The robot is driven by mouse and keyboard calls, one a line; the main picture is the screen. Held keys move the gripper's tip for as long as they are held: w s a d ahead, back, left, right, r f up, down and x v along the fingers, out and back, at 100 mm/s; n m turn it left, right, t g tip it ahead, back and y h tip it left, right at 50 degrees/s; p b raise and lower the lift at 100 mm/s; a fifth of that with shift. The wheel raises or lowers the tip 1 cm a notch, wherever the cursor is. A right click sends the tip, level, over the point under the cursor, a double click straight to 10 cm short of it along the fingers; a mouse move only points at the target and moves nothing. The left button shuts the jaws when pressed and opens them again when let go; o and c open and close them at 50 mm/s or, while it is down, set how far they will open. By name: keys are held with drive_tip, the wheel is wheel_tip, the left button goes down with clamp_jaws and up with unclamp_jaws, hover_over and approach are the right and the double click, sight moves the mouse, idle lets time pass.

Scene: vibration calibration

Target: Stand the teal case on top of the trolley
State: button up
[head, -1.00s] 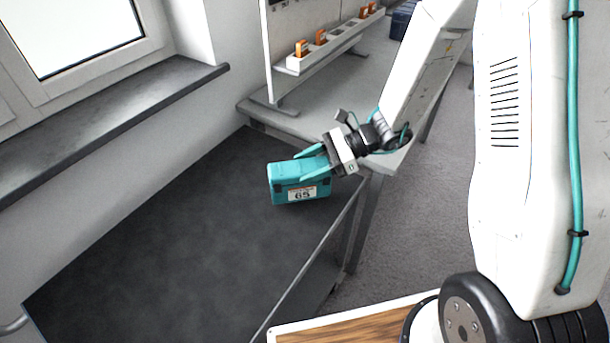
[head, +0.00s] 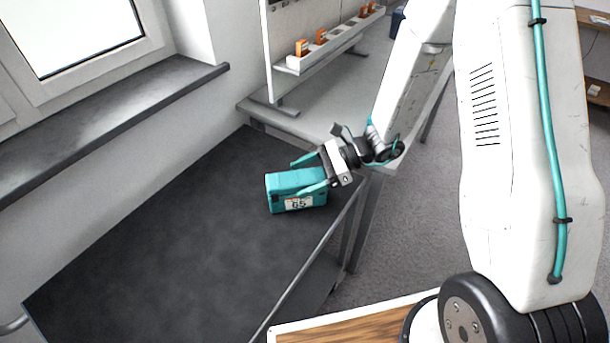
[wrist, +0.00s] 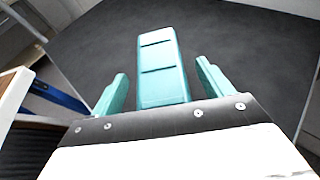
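The teal case (head: 290,202), with a white label reading 65, stands on the dark top of the trolley (head: 160,250), near its far right corner. My gripper (head: 298,177) is around the case from the right, with its teal fingers spread. In the wrist view the case (wrist: 162,68) lies between the two fingers, with a clear gap on each side. The dark trolley top (wrist: 245,50) shows beyond it. The case's underside is hidden, but it looks seated on the surface.
A grey bench (head: 335,110) with a white rack (head: 330,48) of orange items stands behind the trolley. A window sill (head: 110,115) runs along the left wall. A wooden-topped surface (head: 360,325) is at the front. The rest of the trolley top is clear.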

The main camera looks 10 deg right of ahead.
drive_tip(key=shift+r, duration=0.1)
drive_tip(key=v, duration=1.2)
drive_tip(key=s+a+r+n+g+h, duration=0.1)
drive_tip(key=s+r+n+g+h, duration=0.2)
drive_tip(key=s+r+n+h, duration=0.6)
drive_tip(key=s+d+r+n+t+h, duration=0.2)
drive_tip(key=s+r+n, duration=0.2)
drive_tip(key=s, duration=0.3)
drive_tip(key=s+d+r+n+t+h, duration=0.2)
drive_tip(key=s+d+r+n, duration=0.1)
drive_tip(key=s+r+n, duration=0.2)
drive_tip(key=shift+s+d+r, duration=0.35)
drive_tip(key=shift+s+r, duration=0.8)
drive_tip(key=shift+s, duration=0.55)
